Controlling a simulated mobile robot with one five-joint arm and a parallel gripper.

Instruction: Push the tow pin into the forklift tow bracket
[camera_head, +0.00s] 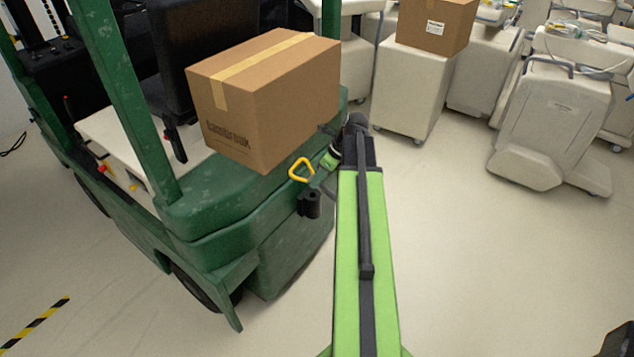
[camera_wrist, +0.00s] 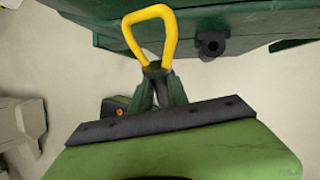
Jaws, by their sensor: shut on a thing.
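The tow pin (camera_head: 300,169) has a yellow loop handle, which also shows large in the wrist view (camera_wrist: 130,33). My gripper (camera_wrist: 157,74) is shut on the tow pin just below the loop. The pin's shaft is hidden behind the fingers. The black tow bracket (camera_head: 310,203) is fixed to the rear of the green forklift (camera_head: 232,230). In the wrist view the bracket (camera_wrist: 211,45) shows a dark round hole and lies to the right of the loop. The pin is apart from the bracket; in the head view the loop appears above it.
A cardboard box (camera_head: 285,105) sits on the forklift's rear, close to my arm. Several white covered carts (camera_head: 409,90) stand at the back right, one with another box (camera_head: 436,22) on it. The floor (camera_head: 480,270) to the right is clear.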

